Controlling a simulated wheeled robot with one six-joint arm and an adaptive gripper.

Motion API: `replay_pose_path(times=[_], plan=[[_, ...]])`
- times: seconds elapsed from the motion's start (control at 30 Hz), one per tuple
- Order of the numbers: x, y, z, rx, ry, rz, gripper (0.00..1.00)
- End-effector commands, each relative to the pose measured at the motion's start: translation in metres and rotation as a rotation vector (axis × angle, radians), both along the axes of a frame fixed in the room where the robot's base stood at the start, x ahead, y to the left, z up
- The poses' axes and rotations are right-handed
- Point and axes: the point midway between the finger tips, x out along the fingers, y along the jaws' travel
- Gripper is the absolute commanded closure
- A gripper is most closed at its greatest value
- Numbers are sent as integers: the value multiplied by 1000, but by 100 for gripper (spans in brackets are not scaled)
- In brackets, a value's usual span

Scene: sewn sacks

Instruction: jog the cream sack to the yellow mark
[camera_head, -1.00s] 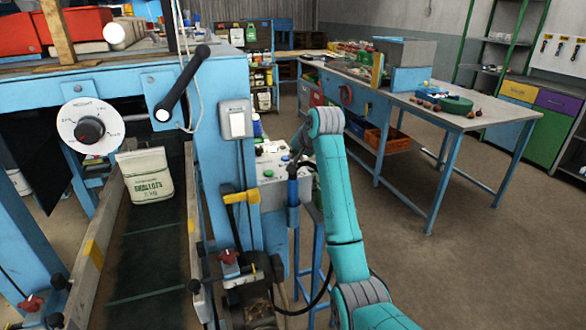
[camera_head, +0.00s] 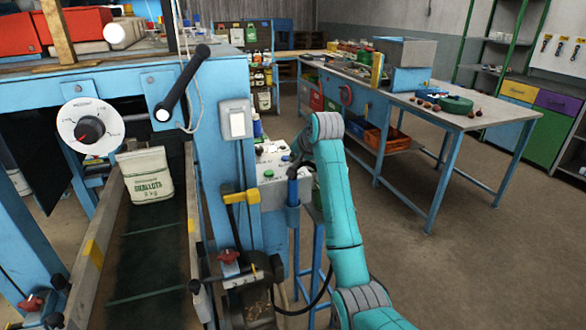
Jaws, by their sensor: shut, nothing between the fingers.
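The cream sack (camera_head: 148,176) with green lettering stands upright on the dark conveyor belt (camera_head: 150,255), near its far end, below the white dial. A yellow mark (camera_head: 94,252) is on the left side rail, nearer to me than the sack. Another small yellow mark (camera_head: 191,226) is on the right rail. My gripper (camera_head: 292,172) is shut and empty, well to the right of the sack. It points down over the grey control box (camera_head: 270,192) with its coloured buttons. The fingertips are small and dark, and whether they touch a button cannot be told.
A blue frame post (camera_head: 222,130) with a white switch stands between the belt and the control box. A yellow-and-black lever (camera_head: 240,198) and a motor (camera_head: 250,305) sit beside the belt. A workbench (camera_head: 460,120) stands back right. The floor between is clear.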

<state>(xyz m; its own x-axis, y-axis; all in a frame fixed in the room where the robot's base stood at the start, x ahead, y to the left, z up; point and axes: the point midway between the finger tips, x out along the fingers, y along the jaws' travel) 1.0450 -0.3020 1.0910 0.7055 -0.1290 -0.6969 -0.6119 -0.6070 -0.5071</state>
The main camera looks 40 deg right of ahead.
Motion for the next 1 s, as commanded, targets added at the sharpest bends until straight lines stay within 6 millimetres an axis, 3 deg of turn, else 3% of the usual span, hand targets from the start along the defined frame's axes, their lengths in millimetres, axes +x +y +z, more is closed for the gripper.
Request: replay_pose_path(times=[1.0], plan=[[0, 0, -9, 0, 0, 0, 100]])
